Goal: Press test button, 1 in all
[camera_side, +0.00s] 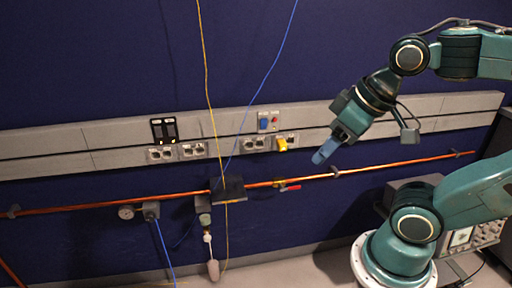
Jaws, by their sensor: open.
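My gripper (325,151) with blue fingers reaches in from the right and points down and left toward the wall, apart from everything. The gap between its fingers is hard to see. A grey control plate (268,121) on the wall trunking, left of my gripper, carries a blue part (263,124) and a small red, button-like part (275,119). A black switch unit (163,130) with small lights sits further left on the trunking. No label is readable, so I cannot tell which part is the test button.
Sockets (255,144) and a yellow plug (281,144) line the grey trunking (110,134). A copper pipe (370,164) runs below, with a red-handled valve (290,187). A yellow cable (207,75) and a blue cable (275,70) hang across the wall. Grey equipment (472,236) stands lower right.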

